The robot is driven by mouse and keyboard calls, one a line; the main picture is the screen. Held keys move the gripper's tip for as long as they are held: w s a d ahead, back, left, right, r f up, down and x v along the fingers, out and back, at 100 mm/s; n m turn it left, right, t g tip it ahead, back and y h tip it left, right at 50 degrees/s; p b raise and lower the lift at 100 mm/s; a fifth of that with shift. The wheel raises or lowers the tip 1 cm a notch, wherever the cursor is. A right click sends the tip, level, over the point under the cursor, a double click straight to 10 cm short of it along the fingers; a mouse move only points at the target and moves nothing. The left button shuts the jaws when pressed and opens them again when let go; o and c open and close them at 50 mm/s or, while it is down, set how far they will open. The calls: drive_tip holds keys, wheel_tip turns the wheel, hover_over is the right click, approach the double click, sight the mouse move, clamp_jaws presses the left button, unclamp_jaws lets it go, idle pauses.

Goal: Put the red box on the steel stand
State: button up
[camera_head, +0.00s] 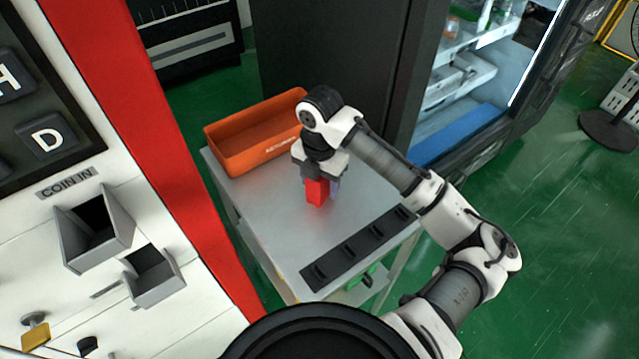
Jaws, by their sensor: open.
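The red box (316,193) stands upright on the steel stand (275,218), a grey metal table in the middle of the camera_head view. My gripper (318,180) points down right over the box, with its jaws around the box's upper part. The jaws are open. The gripper hides the box's top, and I cannot tell whether a finger touches it. A small pale purple thing (335,188) shows just right of the box, partly hidden.
An orange bin (240,153) sits at the stand's back left. A black slotted strip (358,248) lies along its front right edge. A red and white vending machine (190,150) stands close on the left, an open lit fridge (460,90) behind right. The stand's left front top is clear.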

wheel_tip(320, 180, up, 11)
drive_tip(key=shift+r+b, duration=0.1)
drive_tip(key=shift+b, duration=0.6)
